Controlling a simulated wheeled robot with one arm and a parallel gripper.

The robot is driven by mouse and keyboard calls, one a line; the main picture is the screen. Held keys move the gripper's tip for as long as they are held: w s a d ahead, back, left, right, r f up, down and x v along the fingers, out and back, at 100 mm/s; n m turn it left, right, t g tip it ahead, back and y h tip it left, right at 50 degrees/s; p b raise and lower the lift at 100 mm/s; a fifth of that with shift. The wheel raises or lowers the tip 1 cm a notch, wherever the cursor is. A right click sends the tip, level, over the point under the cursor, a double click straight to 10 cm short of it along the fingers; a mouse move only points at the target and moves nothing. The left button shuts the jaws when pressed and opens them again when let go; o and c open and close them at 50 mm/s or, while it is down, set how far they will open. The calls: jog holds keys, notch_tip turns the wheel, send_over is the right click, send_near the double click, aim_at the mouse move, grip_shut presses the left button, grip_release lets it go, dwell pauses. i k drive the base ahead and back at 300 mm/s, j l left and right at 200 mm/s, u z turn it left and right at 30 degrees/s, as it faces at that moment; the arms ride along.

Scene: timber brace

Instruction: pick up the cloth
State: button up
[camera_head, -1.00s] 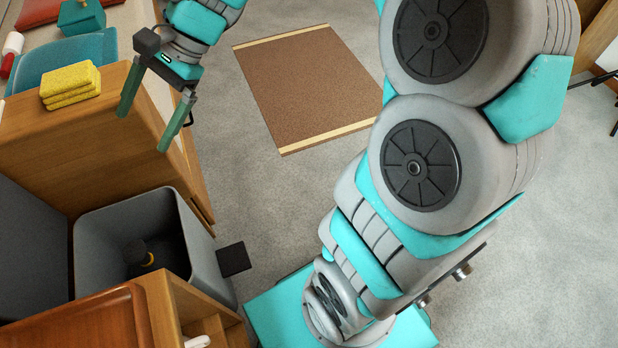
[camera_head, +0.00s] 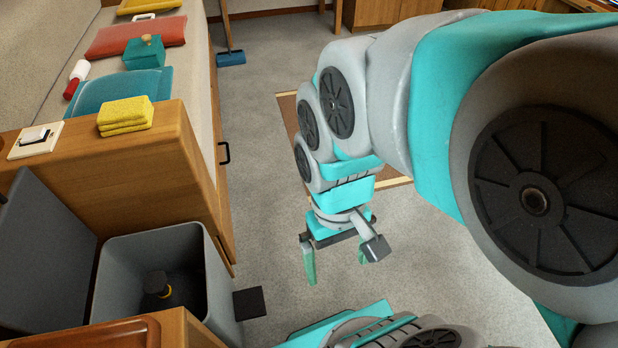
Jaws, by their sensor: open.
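The cloth (camera_head: 125,115) is yellow, folded in layers, and lies on top of the wooden end panel at the left. My gripper (camera_head: 338,265) hangs over the grey floor, well to the right of the cloth and apart from it. It points downward and is open, with nothing seen between its fingers. One green finger shows clearly; the other is largely hidden behind a dark block on the wrist.
A switch plate (camera_head: 35,140) lies left of the cloth. A grey open bin (camera_head: 215,285) holding a dark bottle (camera_head: 157,287) stands below. Behind is a bench with a teal cushion (camera_head: 115,92), a red cushion (camera_head: 135,37) and a teal box (camera_head: 144,52). A brown mat (camera_head: 290,115) lies on the floor.

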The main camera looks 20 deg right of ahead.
aim_at(129, 115)
jog(key=i+l+u, duration=0.4)
jog(key=l, duration=0.15)
jog(key=i+l+u, duration=0.35)
jog(key=k+j, duration=0.05)
jog(key=j, duration=0.05)
